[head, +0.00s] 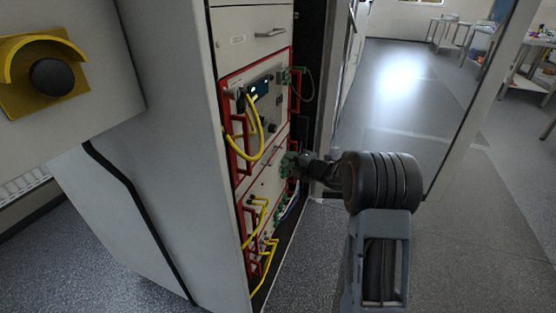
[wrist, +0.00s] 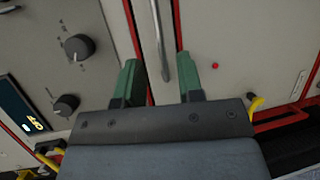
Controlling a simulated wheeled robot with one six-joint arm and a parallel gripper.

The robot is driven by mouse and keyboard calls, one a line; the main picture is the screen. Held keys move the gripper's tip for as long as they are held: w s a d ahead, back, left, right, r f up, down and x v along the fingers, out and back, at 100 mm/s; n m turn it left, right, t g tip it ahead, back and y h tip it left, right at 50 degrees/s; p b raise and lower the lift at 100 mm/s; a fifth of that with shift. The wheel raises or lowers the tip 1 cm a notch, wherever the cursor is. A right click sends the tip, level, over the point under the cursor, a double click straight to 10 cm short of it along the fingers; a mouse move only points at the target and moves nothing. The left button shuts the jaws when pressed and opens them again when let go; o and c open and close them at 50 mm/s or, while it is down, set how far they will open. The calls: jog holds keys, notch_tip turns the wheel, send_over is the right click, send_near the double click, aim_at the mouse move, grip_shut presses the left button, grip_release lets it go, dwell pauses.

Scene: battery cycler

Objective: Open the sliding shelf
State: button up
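The sliding shelf is probably the plain light-grey front panel (head: 262,184) in the cabinet, below the unit with the display. Its metal bar handle (head: 273,151) shows near my gripper (head: 288,165). In the wrist view, the handle (wrist: 160,42) runs between the two green fingers of my gripper (wrist: 158,70), and the panel (wrist: 236,40) lies to its right. The fingers are apart, with visible gaps beside the bar, so my gripper is open. I cannot tell how deep the bar sits between them. The shelf looks flush with the cabinet.
Above is a red-framed unit (head: 262,112) with display, knobs and yellow cables (head: 258,142). More yellow cables (head: 255,222) hang below. An open cabinet door (head: 478,95) stands to the right. A yellow-backed black knob (head: 52,77) is at left. Open floor (head: 455,220) lies at right.

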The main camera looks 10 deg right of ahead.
aim_at(278, 155)
jog(key=shift+b+x, duration=0.45)
jog(key=shift+x, duration=3.05)
jog(key=shift+c, duration=0.2)
grip_shut()
